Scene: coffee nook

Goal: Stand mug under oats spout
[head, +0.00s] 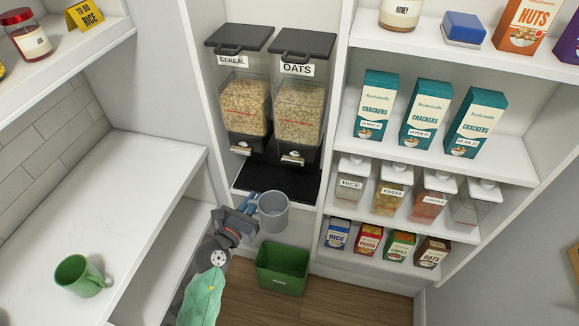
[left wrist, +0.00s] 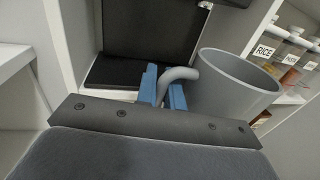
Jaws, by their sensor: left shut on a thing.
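My left gripper (head: 247,208) is shut on the handle of a grey mug (head: 274,214). The mug is held upright in the air, in front of the dispenser alcove. In the left wrist view, the blue fingers (left wrist: 163,90) pinch the handle and the mug (left wrist: 232,88) is to their right. The oats dispenser (head: 298,105), labelled OATS, stands at the right of the alcove, and its spout (head: 292,157) is above a black mat (head: 278,180). The mug is in front of and below the mat in the head view. My right gripper is not in view.
The cereal dispenser (head: 243,100) stands left of the oats one. A green mug (head: 80,276) is on the left counter (head: 110,190). A green bin (head: 282,268) sits on the floor below. Shelves at right hold cracker boxes (head: 425,118) and jars (head: 390,190).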

